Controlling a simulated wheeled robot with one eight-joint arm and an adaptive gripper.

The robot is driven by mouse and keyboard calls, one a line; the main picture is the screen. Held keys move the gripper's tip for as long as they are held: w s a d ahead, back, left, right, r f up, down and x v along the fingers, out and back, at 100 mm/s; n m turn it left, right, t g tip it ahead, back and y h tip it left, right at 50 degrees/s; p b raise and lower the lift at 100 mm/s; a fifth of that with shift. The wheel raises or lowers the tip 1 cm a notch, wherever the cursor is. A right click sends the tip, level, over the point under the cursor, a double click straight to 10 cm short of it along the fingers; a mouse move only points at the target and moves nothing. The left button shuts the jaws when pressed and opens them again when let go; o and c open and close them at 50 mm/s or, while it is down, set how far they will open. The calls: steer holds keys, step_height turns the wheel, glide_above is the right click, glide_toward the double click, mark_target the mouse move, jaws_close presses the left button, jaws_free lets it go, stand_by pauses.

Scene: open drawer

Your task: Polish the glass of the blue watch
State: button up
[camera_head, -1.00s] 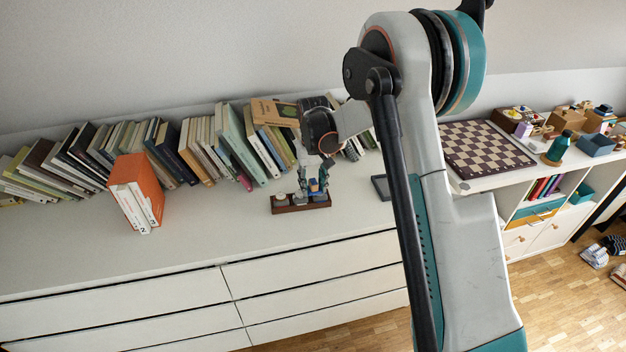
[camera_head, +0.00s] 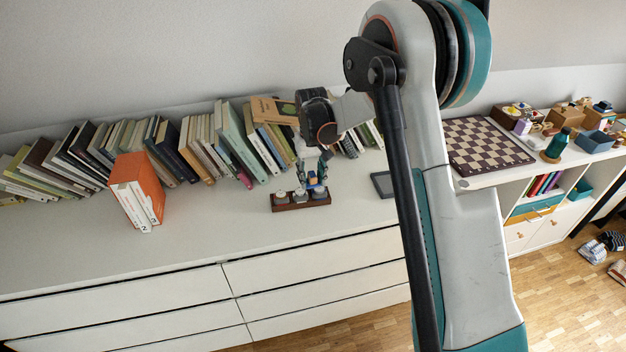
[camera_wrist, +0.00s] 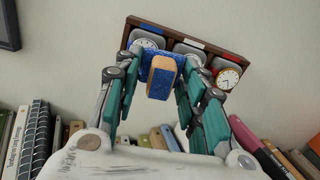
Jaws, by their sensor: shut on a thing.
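My gripper (camera_wrist: 160,95) is shut on a small block, a polishing pad by its look, blue with a tan face (camera_wrist: 162,70). A brown tray (camera_wrist: 165,28) holds three watches in a row. The blue watch (camera_wrist: 143,43), with a white dial, is at the tray's left end in the wrist view. The pad hides the lower part of this watch; I cannot tell whether they touch. A grey watch (camera_wrist: 188,52) is in the middle and a red watch (camera_wrist: 228,78) at the right end. In the head view my gripper (camera_head: 313,180) is above the tray (camera_head: 302,206).
Leaning books (camera_head: 245,145) line the wall behind the tray. An orange-and-white box set (camera_head: 137,192) stands to the left. A dark flat frame (camera_head: 382,184) lies to the right.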

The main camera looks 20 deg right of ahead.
steer(key=shift+s+d+r, duration=0.15)
steer(key=shift+d+r, duration=0.05)
steer(key=shift+r, duration=0.45)
steer(key=shift+a+r+p, duration=0.2)
steer(key=shift+r+p, duration=0.4)
steer(key=shift+r, duration=0.1)
steer(key=shift+d+r+p, duration=0.1)
steer(key=shift+r+p, duration=0.85)
steer(key=shift+r, duration=0.8)
